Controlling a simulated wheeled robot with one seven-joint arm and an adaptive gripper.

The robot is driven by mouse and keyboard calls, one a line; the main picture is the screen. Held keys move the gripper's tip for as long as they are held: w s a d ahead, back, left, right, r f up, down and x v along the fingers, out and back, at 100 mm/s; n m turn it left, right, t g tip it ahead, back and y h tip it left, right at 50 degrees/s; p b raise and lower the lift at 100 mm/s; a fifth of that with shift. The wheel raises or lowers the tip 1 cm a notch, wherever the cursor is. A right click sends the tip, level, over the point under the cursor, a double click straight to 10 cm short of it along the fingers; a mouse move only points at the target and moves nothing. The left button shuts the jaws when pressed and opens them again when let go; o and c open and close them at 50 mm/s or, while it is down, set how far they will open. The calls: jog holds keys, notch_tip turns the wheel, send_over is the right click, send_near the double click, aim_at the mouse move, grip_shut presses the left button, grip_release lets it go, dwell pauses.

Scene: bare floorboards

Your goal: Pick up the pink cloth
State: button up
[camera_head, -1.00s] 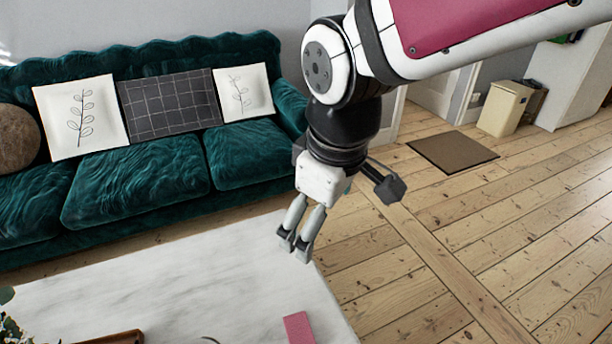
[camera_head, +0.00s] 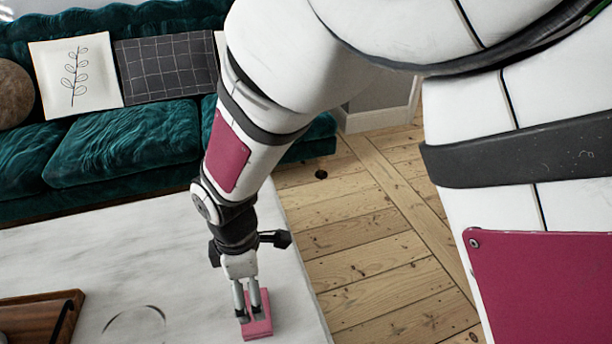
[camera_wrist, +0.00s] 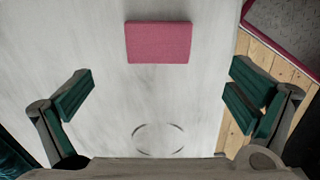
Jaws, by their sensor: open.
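The pink cloth (camera_wrist: 158,42) is a small flat rectangle lying on the white marble-patterned table (camera_wrist: 100,60). In the wrist view it lies beyond my fingertips, between the lines of the two fingers. In the head view the cloth (camera_head: 258,328) lies near the table's right edge, partly hidden by my fingers. My gripper (camera_head: 250,314) points down at the cloth there. In the wrist view my gripper (camera_wrist: 163,96) is open, with its fingers wide apart and nothing between them. Whether the fingertips touch the table cannot be told.
A wooden tray (camera_head: 70,318) stands on the table at the left. A thin dark ring (camera_head: 135,322) shows on the tabletop. A green sofa (camera_head: 120,150) with cushions stands behind the table. Bare floorboards (camera_head: 370,250) lie to the right.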

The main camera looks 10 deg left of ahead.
aim_at(253, 331)
notch_tip(253, 331, down, 6)
jog(key=shift+f+b, duration=0.1)
jog(key=shift+b, duration=0.85)
jog(key=shift+a+f+b, duration=0.2)
jog(key=shift+f+b, duration=1.3)
jog(key=shift+f, duration=1.35)
jog(key=c, duration=0.9)
